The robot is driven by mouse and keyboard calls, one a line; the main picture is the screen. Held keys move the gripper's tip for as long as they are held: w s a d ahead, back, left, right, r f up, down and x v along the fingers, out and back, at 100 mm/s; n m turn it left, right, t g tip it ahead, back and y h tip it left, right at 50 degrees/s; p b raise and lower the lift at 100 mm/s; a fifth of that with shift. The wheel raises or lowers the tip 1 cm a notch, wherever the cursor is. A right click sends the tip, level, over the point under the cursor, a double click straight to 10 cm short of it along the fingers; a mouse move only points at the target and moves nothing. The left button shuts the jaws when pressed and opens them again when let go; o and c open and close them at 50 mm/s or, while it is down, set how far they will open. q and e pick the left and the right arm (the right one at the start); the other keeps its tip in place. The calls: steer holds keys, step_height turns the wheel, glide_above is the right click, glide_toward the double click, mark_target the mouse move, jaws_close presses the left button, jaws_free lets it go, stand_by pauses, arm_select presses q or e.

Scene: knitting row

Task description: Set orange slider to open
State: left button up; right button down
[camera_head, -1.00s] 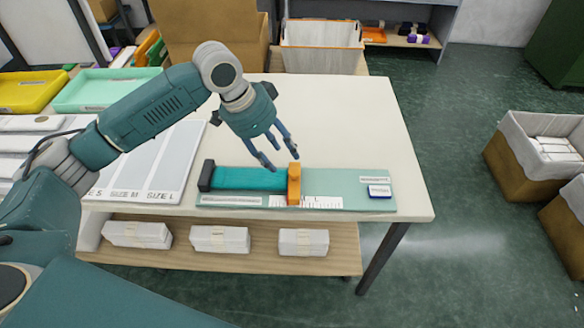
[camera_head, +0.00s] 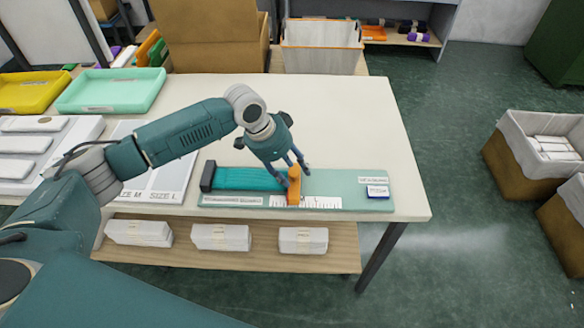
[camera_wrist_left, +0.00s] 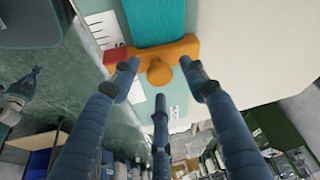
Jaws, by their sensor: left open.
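The orange slider (camera_head: 294,188) stands across the light green measuring board (camera_head: 340,183) on the table. It sits at the right end of a teal knitted strip (camera_head: 245,179), which runs left to a dark end block (camera_head: 208,176). My left gripper (camera_head: 295,172) is at the slider, reaching down from behind it. In the left wrist view the orange slider (camera_wrist_left: 168,61) shows its round knob between the spread, open fingers (camera_wrist_left: 160,90). Contact between fingers and slider cannot be told for certain. A red piece (camera_wrist_left: 115,57) shows by the slider's left end there. My right gripper is not seen.
A white ruler scale (camera_head: 320,202) and a blue-and-white block (camera_head: 377,191) lie on the board. A size board (camera_head: 165,180) lies to the left. Trays, one green (camera_head: 110,92), stand behind. The white table (camera_head: 350,120) is bare behind the board.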

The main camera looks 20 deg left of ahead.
arm_select(q)
jaws_close()
steer(key=shift+w+d+r, duration=0.15)
steer(key=shift+d, duration=0.2)
steer(key=w+d, duration=0.1)
steer(key=d, duration=0.3)
steer(key=w+d, duration=0.1)
steer(key=d, duration=0.3)
steer(key=w+d+p, duration=0.1)
steer(key=w+d, duration=0.1)
steer(key=d, duration=0.3)
steer(key=shift+s, duration=0.1)
steer(key=shift+r, duration=0.1)
steer(key=shift+c, duration=0.9)
jaws_free()
steer(key=shift+d, duration=0.1)
steer(key=shift+o, duration=0.9)
steer(key=shift+d, duration=0.1)
